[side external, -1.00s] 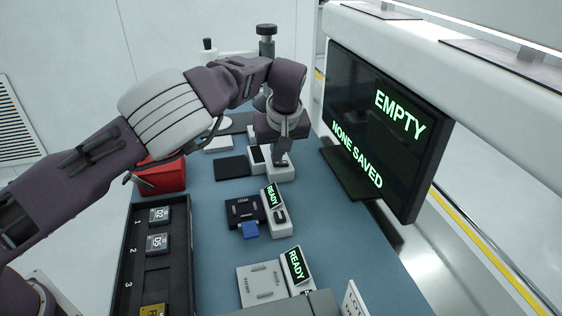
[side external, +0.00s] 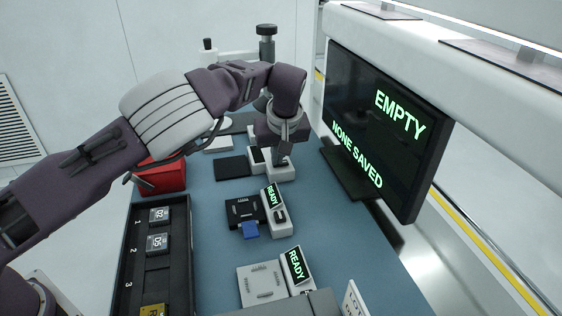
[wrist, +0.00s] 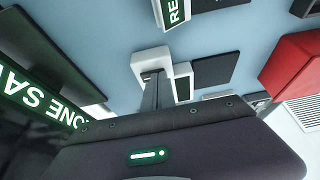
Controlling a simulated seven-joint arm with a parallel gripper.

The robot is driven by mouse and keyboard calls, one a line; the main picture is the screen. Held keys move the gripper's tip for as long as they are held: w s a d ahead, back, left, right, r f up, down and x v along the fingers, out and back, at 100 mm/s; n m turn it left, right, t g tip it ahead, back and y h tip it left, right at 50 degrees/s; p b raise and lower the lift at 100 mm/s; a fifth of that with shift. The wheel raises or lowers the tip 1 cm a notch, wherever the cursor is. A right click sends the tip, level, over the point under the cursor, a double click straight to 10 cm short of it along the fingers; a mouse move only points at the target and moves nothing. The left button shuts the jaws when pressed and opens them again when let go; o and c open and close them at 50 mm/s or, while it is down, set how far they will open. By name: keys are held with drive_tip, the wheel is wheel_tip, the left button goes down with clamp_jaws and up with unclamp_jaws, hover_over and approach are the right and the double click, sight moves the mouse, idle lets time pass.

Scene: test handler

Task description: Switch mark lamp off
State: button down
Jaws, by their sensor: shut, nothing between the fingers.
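A white switch unit (side external: 284,173) with a small dark screen stands on the blue bench under my gripper (side external: 281,161). No lettering is readable on that screen. My gripper is shut and empty, pointing down with its fingertips at the unit's low front part; I cannot tell whether they touch it. In the wrist view the shut fingers (wrist: 150,92) reach to the white unit (wrist: 150,58) and cover part of it. A dark flat pad (side external: 232,167) lies beside the unit. I cannot make out a lit lamp there.
Nearer stand a second unit (side external: 280,222) and a third (side external: 299,275), both reading READY. A black socket holds a blue piece (side external: 250,230). A black rack (side external: 150,282) and red bin (side external: 163,178) are left. The monitor (side external: 385,130), right, reads EMPTY, NONE SAVED.

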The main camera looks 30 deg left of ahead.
sight(277, 169)
wheel_tip(277, 169, up, 7)
idle(0.6)
drive_tip(key=shift+f, duration=0.1)
drive_tip(key=s+a+r+m+h, duration=0.1)
drive_tip(key=s+a+r+h, duration=0.1)
drive_tip(key=s+a+r, duration=0.35)
drive_tip(key=s+a+r+h, duration=0.3)
drive_tip(key=s+r, duration=0.3)
drive_tip(key=s, duration=0.3)
drive_tip(key=s+f+m+t+y, duration=0.1)
drive_tip(key=s+m, duration=0.7)
drive_tip(key=s, duration=1.7)
drive_tip(key=shift+s+f+t+y, duration=0.35)
drive_tip(key=shift+f+t+y, duration=0.05)
drive_tip(key=shift+f+t, duration=0.3)
drive_tip(key=shift+w+d+r, duration=0.1)
drive_tip(key=shift+r, duration=0.05)
